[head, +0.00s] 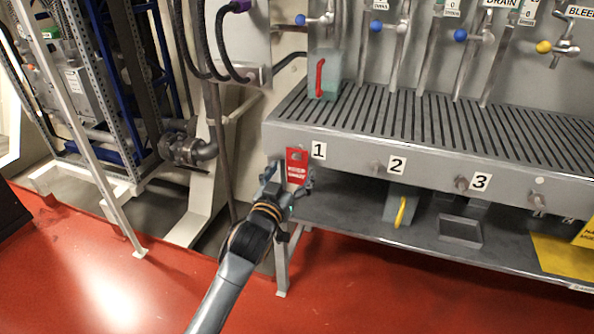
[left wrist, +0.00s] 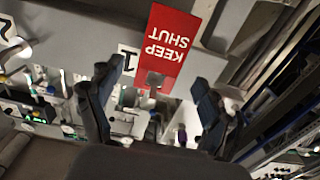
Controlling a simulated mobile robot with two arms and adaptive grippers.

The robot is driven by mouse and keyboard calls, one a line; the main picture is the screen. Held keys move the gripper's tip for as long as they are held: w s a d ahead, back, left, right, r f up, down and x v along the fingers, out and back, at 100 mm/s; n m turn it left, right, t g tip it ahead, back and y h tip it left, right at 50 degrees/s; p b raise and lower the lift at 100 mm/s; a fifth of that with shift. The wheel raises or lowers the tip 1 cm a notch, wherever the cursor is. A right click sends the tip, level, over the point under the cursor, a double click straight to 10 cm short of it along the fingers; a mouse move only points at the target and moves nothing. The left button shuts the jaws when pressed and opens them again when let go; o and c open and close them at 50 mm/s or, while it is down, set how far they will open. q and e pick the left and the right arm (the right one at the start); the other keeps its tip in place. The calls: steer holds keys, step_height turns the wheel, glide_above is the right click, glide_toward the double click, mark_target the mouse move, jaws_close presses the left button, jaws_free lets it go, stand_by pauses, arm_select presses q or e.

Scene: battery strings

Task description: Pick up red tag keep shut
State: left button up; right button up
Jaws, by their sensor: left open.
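The red "KEEP SHUT" tag (head: 297,166) hangs on the front face of the grey bench, just left of the number 1 label. My left gripper (head: 289,184) is at the tag's lower edge, with its fingers apart. In the left wrist view the tag (left wrist: 168,46) appears upside down, ahead of and between the two open fingers of the left gripper (left wrist: 155,112). I cannot tell whether any finger touches the tag. My right gripper is not in view.
The slatted bench (head: 350,147) has number labels along its front. A clear container with a red handle (head: 319,78) stands on top. On the lower shelf are a container with a yellow handle (head: 401,210) and a grey tray (head: 460,240). Pipes and a frame stand at left.

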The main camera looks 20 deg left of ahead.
mark_target(297, 167)
arm_select(q)
steer(key=shift+w+d, duration=0.1)
steer(key=shift+w, duration=1.3)
steer(key=c, duration=1)
steer(key=shift+c, duration=0.2)
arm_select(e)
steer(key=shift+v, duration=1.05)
